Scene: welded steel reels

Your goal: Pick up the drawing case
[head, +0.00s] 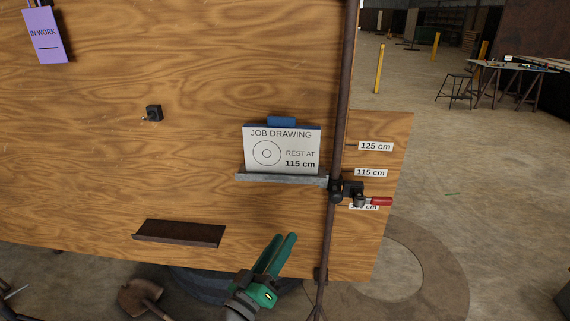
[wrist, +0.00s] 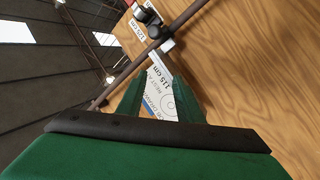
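The drawing case (head: 282,151) is a flat white panel marked "JOB DRAWING" and "REST AT 115 cm", with a blue part on top. It stands upright on a grey ledge (head: 280,178) in front of the wooden board. In the wrist view the drawing case (wrist: 161,92) shows between my fingers, partly hidden by them. My gripper (head: 284,237) has green fingers and is below the case in the head view. It also shows in the wrist view (wrist: 160,82), with its fingers apart and nothing held.
A rusty upright pole (head: 340,90) stands right of the case, with a red-handled clamp (head: 378,201) at ledge level. Height labels (head: 370,172) are on the board. A brown empty ledge (head: 180,233) is lower left. A black knob (head: 153,113) juts out upper left.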

